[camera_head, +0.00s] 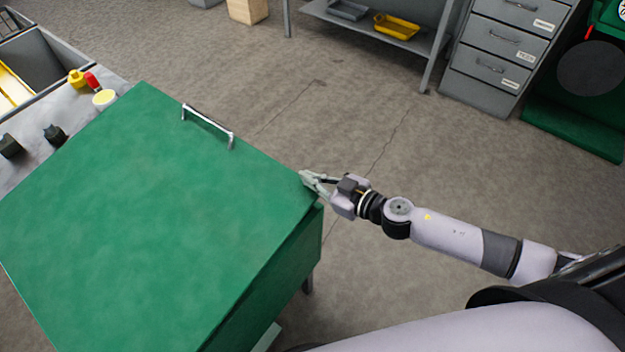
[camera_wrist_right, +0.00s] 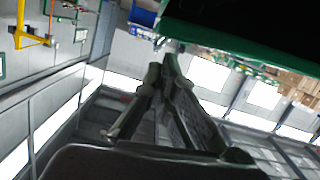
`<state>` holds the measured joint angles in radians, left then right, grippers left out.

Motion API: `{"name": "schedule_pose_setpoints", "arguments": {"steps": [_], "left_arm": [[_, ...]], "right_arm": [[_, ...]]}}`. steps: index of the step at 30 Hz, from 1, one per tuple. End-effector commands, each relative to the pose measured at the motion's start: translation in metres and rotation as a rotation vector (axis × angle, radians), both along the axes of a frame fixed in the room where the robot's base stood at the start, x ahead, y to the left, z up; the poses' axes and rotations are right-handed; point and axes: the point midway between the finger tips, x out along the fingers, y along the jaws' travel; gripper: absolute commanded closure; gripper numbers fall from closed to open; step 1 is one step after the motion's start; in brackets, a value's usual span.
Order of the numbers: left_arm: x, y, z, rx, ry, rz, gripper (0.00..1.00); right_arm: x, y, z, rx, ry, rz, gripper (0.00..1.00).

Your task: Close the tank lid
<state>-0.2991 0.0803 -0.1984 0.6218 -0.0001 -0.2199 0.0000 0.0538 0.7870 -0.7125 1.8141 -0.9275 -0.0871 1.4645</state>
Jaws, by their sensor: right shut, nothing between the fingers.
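The tank's green lid (camera_head: 130,215) is a broad flat panel at the left of the head view. A metal bar handle (camera_head: 210,126) sits near its far edge. The green tank body (camera_head: 285,275) shows below the lid's near right side; how far the lid stands open is hard to tell. My right gripper (camera_head: 304,177) is shut and empty at the lid's right corner; I cannot tell if it touches. In the right wrist view, my shut fingers (camera_wrist_right: 168,64) point up beside the lid's green edge (camera_wrist_right: 205,38), with a dark surface beyond it. My left gripper is out of view.
A grey bench (camera_head: 105,82) with a red-and-yellow part and black pieces adjoins the tank at left. A drawer cabinet (camera_head: 505,50), a shelf with a yellow tray (camera_head: 396,26) and a green machine stand at the back. The floor (camera_head: 340,110) between is clear.

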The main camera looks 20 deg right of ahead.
Motion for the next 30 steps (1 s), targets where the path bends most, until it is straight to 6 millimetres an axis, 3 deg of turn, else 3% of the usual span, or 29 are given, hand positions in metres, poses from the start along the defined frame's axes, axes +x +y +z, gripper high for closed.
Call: {"name": "schedule_pose_setpoints", "arguments": {"steps": [16, 30], "left_arm": [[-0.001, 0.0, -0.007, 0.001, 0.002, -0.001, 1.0], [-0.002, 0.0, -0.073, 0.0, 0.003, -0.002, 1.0]], "right_arm": [[0.0, -0.001, -0.013, 0.006, 0.006, 0.0, 1.0], [0.005, -0.008, -0.09, 0.182, 0.139, 0.0, 1.0]]}}
